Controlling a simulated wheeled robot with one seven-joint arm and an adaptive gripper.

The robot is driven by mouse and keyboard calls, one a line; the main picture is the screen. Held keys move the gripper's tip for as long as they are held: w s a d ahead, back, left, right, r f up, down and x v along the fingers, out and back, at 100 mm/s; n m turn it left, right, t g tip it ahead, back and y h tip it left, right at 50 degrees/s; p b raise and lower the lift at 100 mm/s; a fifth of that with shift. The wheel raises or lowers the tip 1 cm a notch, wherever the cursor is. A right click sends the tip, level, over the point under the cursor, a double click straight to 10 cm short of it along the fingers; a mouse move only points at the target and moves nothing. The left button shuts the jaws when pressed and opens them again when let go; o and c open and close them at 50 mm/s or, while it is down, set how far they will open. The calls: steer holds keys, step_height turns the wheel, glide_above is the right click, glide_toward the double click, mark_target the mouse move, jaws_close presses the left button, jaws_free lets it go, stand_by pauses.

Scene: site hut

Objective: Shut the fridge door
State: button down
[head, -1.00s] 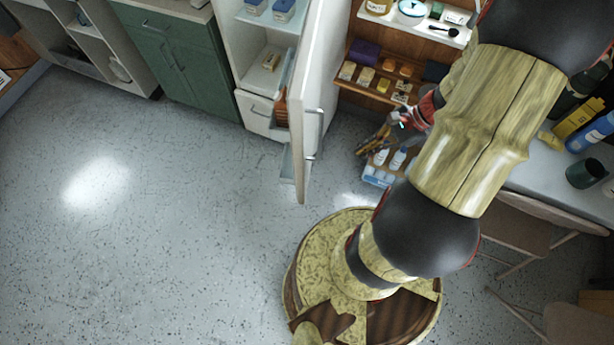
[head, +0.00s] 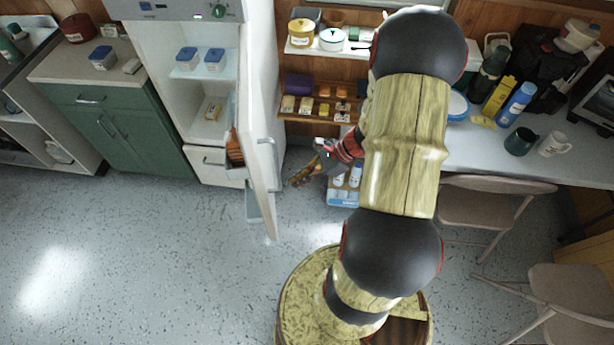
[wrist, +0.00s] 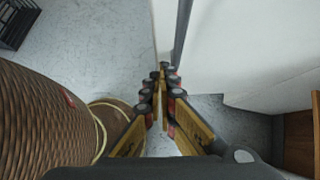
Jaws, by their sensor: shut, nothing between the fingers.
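The white fridge (head: 150,60) stands at the upper left of centre in the head view, with its inside in plain sight. Its door (head: 258,120) is wide open, swung out towards me and seen nearly edge-on. A handle (head: 268,160) is on the door's right-hand face. My gripper (head: 296,180) is to the right of the door, low down, apart from it in the head view. In the wrist view my gripper (wrist: 163,72) has its fingers together and empty, with the tips close to the edge of a white panel (wrist: 240,50); I cannot tell if they touch.
A green cabinet (head: 120,130) stands left of the fridge. Shelves (head: 320,105) and a blue-white crate of bottles (head: 343,190) are right of the door. A desk (head: 560,165) and folding chairs (head: 485,205) are at the right. The floor (head: 130,260) at front left is clear.

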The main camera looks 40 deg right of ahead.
mark_target(279, 187)
steer(key=shift+w+a+f+b, duration=0.25)
steer(key=shift+w+a+f, duration=0.15)
steer(key=shift+w+a, duration=0.35)
steer(key=shift+w+a+f+b, duration=0.3)
steer(key=shift+w+a+f, duration=0.2)
steer(key=shift+a, duration=0.5)
steer(key=shift+w+a+f+b, duration=0.25)
steer(key=shift+w+a+f, duration=0.1)
steer(key=shift+w+a, duration=0.45)
